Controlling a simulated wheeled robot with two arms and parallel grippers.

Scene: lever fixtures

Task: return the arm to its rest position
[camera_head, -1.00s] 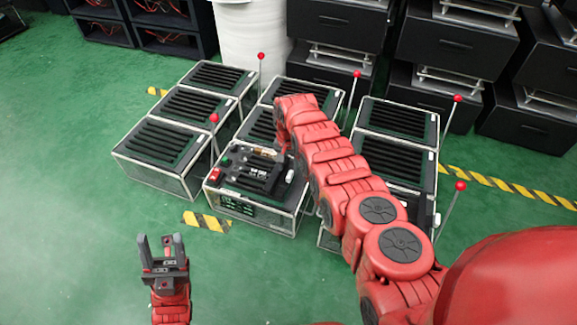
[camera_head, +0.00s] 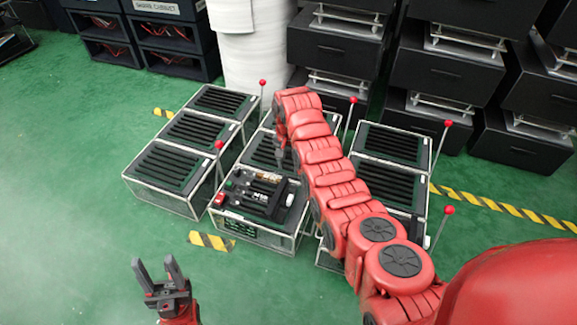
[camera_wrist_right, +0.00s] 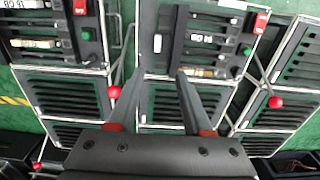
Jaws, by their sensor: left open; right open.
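My right arm (camera_head: 335,170) is red and reaches from the lower right over the fixtures. Its gripper (camera_head: 284,150) hangs near the middle column of boxes, mostly hidden by the arm in the head view. In the right wrist view its two dark fingers (camera_wrist_right: 160,72) are apart with nothing between them. They overlap the view of the front middle box, whose top panel (camera_head: 262,196) carries a red switch and dark modules; contact cannot be told. My left gripper (camera_head: 154,266) is open and empty above the green floor at the lower left.
Low boxes stand in three columns, including the left column (camera_head: 165,168). Several thin levers with red balls (camera_head: 219,145) rise beside them. Black cabinets (camera_head: 340,40) and a white cylinder (camera_head: 250,50) stand behind. The floor at the left (camera_head: 60,200) is clear.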

